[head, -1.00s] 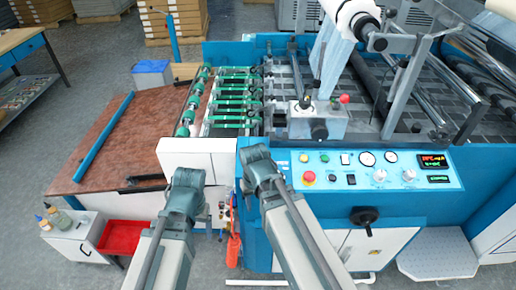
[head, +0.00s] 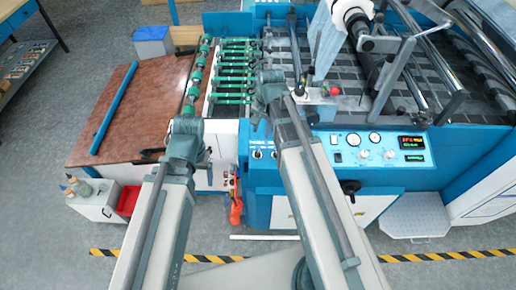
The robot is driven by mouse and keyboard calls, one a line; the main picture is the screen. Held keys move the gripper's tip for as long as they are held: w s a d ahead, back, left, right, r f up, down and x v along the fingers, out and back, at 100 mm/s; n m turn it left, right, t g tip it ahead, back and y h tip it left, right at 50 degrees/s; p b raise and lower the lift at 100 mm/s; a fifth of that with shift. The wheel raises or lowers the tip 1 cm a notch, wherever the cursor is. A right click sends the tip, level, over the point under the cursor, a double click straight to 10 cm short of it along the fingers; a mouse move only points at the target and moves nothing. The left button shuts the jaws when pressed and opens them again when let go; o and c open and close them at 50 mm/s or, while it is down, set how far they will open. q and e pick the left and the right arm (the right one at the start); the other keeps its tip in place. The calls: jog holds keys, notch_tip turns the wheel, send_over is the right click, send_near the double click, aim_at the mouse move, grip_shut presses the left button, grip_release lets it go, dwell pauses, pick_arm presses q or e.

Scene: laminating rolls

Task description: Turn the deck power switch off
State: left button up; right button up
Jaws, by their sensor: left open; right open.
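The blue control panel (head: 400,160) runs along the machine's front. A small black switch (head: 338,157) shows on it, just right of my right arm. I cannot read its label or its position, nor tell if it is the deck power switch. The part of the panel left of it is hidden behind my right arm. My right gripper (head: 268,82) is open and empty, and appears beyond the panel, over the green rollers' right end in the picture. My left gripper (head: 184,128) is open and empty, in front of the red-brown table's right edge.
Gauges (head: 375,138), knobs (head: 389,154) and a lit display (head: 412,142) sit right of the switch. A grey box with a red button (head: 334,91) stands behind the panel. Striped floor tape (head: 440,257) crosses the front.

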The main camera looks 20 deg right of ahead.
aim_at(258, 153)
jog(key=f+b, duration=0.9)
jog(key=w+a+f+b, duration=0.1)
jog(key=f+b, duration=0.3)
jog(key=shift+f+b, duration=0.3)
jog(key=shift+f, duration=0.1)
jog(key=shift+r, duration=0.1)
grip_shut()
